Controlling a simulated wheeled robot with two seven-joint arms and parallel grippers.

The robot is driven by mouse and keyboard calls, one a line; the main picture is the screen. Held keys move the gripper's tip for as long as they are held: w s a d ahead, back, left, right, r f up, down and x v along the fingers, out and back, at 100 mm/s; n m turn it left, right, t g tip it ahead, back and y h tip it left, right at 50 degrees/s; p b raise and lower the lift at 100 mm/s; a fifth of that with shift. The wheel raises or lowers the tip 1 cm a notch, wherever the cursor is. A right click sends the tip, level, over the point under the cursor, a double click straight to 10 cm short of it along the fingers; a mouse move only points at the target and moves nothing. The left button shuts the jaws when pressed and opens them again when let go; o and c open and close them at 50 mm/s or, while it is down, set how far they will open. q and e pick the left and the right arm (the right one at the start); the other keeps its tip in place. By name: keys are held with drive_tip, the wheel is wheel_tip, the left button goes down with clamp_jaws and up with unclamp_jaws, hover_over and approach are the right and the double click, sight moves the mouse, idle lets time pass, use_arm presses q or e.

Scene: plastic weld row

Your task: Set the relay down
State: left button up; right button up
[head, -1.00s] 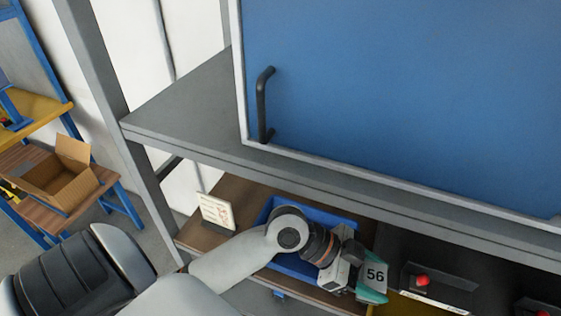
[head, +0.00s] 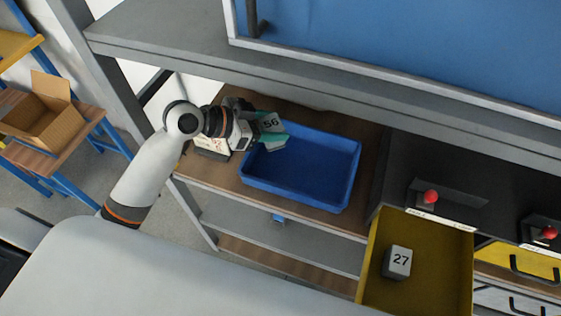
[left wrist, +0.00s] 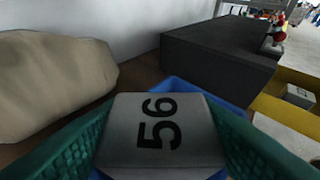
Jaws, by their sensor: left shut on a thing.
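The relay, a grey block marked 56 (head: 271,124), is held between the teal fingers of my left gripper (head: 268,138). The held relay also fills the lower middle of the left wrist view (left wrist: 160,135). In the head view it hangs over the upper left corner of an empty blue tray (head: 345,180). In the left wrist view the blue tray (left wrist: 190,88) shows behind and below the relay. I cannot tell how high the relay is above the tray. My right gripper is not in view.
A yellow drawer (head: 465,270) stands open with a grey block marked 27 (head: 398,261) inside. A dark housing with a red knob (head: 430,196) sits right of the tray. A grey shelf (head: 330,95) overhangs the bench. A beige lump (left wrist: 50,85) lies left in the wrist view.

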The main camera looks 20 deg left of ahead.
use_arm(q)
wheel_tip(320, 180, down, 2)
drive_tip(key=w, duration=0.3)
drive_tip(key=p, duration=0.1)
hover_over(280, 161)
wheel_tip(280, 161, down, 6)
drive_tip(key=shift+n+y, duration=0.3)
wheel_tip(280, 161, down, 4)
drive_tip(key=shift+f+p, duration=0.25)
drive_tip(key=shift+p, duration=0.05)
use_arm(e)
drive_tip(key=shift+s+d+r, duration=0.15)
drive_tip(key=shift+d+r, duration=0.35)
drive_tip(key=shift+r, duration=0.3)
use_arm(q)
drive_tip(key=o, duration=0.6)
drive_tip(key=shift+f, duration=0.15)
drive_tip(key=o, duration=0.4)
drive_tip(key=shift+o, duration=0.2)
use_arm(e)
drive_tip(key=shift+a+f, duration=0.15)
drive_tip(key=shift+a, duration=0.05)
